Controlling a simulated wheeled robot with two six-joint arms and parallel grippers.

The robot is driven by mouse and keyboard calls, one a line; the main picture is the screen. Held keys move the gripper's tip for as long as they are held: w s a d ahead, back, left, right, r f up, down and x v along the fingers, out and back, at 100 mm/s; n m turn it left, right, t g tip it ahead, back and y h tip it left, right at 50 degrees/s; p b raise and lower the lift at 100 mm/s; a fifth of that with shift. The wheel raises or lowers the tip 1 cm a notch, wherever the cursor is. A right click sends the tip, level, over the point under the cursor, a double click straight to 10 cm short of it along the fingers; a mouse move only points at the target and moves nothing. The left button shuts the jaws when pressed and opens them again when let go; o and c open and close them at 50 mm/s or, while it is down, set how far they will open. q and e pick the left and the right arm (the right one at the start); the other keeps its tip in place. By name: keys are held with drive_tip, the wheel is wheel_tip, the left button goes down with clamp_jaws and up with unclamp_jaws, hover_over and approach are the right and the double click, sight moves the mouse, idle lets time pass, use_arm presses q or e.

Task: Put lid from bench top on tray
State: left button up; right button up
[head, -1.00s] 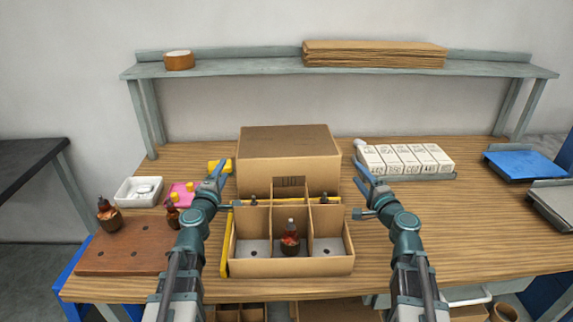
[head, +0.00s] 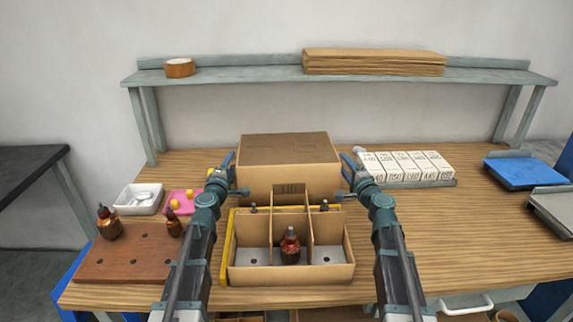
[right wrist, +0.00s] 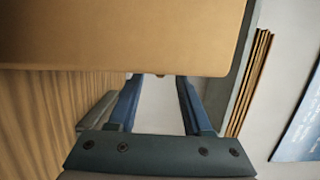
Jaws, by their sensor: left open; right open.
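The lid, a large plain brown cardboard box shape (head: 289,150), sits on the bench top behind the tray. The tray (head: 290,274) is an open cardboard box with dividers making three front compartments. A dark-topped reddish bottle (head: 290,246) stands in its middle compartment. My left gripper (head: 227,160) is open beside the lid's left side. My right gripper (head: 348,160) is open beside the lid's right side. In the right wrist view, the cardboard (right wrist: 120,40) hides the tips of the open right gripper (right wrist: 159,95). I cannot tell whether either gripper touches the lid.
A row of white boxes (head: 405,165) stands right of the lid. At left are a white dish (head: 138,199), a pink pad (head: 184,208) and a brown board (head: 125,262) with bottles. A shelf (head: 240,76) spans the back. The bench's right-middle is clear.

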use_arm(q)
drive_tip(key=shift+w+d, duration=0.1)
drive_tip(key=shift+w, duration=1.4)
use_arm(e)
drive_tip(key=shift+x, duration=1.7)
use_arm(q)
clamp_jaws()
use_arm(e)
clamp_jaws()
